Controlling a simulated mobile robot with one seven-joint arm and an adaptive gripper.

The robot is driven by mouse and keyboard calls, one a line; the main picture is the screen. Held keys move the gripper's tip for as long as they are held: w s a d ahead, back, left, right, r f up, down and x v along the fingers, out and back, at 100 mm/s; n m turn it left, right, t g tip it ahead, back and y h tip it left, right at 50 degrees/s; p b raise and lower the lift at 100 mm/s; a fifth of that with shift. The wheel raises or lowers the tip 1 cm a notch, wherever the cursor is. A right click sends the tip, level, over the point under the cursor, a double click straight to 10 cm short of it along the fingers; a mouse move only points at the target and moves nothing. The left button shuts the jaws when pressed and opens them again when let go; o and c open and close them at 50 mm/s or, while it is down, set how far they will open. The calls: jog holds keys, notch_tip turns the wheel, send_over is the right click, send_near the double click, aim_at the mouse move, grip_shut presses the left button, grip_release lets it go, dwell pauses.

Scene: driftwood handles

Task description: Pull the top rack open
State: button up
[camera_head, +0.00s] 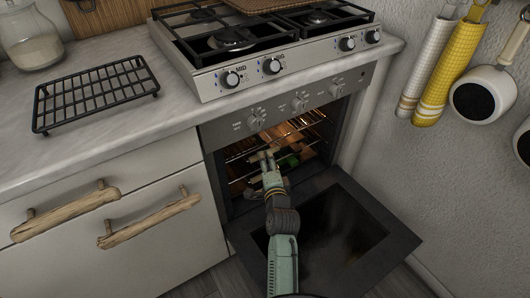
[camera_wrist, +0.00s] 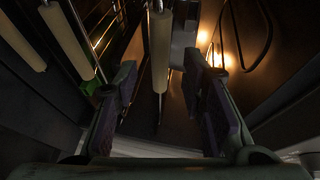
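The oven (camera_head: 325,150) stands open below the cooktop, its door (camera_head: 340,225) folded down. Thin metal bars of the top rack (camera_head: 312,117) show in the lit upper part of the cavity. My gripper (camera_head: 267,157) reaches into the oven mouth and covers part of the racks. In the wrist view my gripper (camera_wrist: 160,70) is open, its two dark fingers apart. A pale cylindrical bar (camera_wrist: 159,48) lies between the fingers, with gaps showing at both sides. I cannot tell which rack it belongs to.
More pale bars (camera_wrist: 68,38) show at the wrist view's left. Something green (camera_head: 289,160) lies inside the oven. Driftwood-handled drawers (camera_head: 150,222) stand left, a wall (camera_head: 420,180) right. A black wire rack (camera_head: 95,92) rests on the counter.

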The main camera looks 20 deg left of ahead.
jog(key=x, duration=0.5)
jog(key=shift+w, duration=0.1)
jog(key=shift+c, duration=0.6)
grip_shut()
